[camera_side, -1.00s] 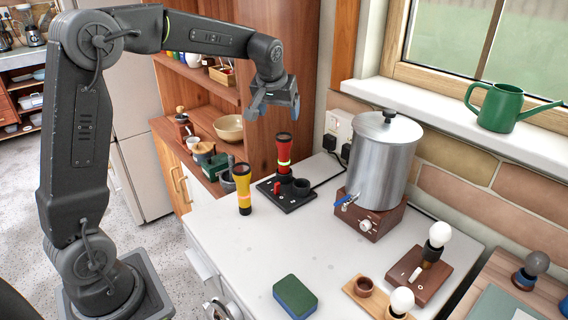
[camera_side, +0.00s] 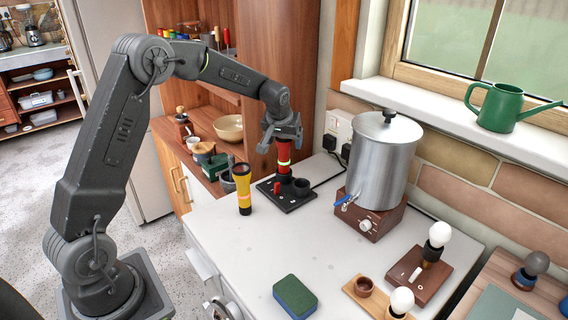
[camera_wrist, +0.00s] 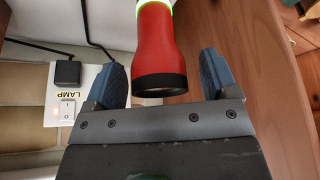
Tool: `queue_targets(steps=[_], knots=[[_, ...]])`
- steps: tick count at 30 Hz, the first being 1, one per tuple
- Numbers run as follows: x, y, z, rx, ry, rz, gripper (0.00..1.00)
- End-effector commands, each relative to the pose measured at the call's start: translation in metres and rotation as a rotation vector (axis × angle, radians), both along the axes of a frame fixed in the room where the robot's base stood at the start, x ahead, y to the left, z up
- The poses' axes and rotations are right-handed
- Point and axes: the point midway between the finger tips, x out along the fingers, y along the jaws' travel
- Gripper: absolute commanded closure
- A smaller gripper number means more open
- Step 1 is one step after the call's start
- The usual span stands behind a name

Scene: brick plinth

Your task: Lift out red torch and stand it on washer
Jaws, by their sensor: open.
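The red torch (camera_side: 284,153) stands upright in a black base (camera_side: 297,203), its wide black-rimmed head up and a glowing yellow-green band below. My gripper (camera_side: 283,137) is right above and around its head, pointing down. In the wrist view the torch (camera_wrist: 160,52) lies between the two blue fingers of my gripper (camera_wrist: 159,75), which are open with gaps on both sides. Its lower end is out of that view. The white top (camera_side: 235,255), with a drawer and a round metal ring at its front, looks like the washer.
A yellow torch (camera_side: 243,190) stands close left of the base. A steel urn (camera_side: 384,160) stands to the right, with bulb holders (camera_side: 432,262) in front. A green sponge (camera_side: 295,296) lies at the front. The white top's middle is clear. Wooden shelving (camera_side: 215,150) is behind left.

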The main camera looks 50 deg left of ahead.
Motion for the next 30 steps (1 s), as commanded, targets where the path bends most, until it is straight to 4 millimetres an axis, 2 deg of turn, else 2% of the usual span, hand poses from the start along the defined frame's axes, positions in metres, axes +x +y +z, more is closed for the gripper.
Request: queue_targets(steps=[3,11,30], knots=[[0.0034,0.0023,-0.0094,0.0,0.0,0.0,0.2],[0.0039,0.0025,-0.0105,0.001,-0.001,0.0,0.21],[0.0038,0.0023,-0.0102,0.0,-0.001,0.0,0.82]])
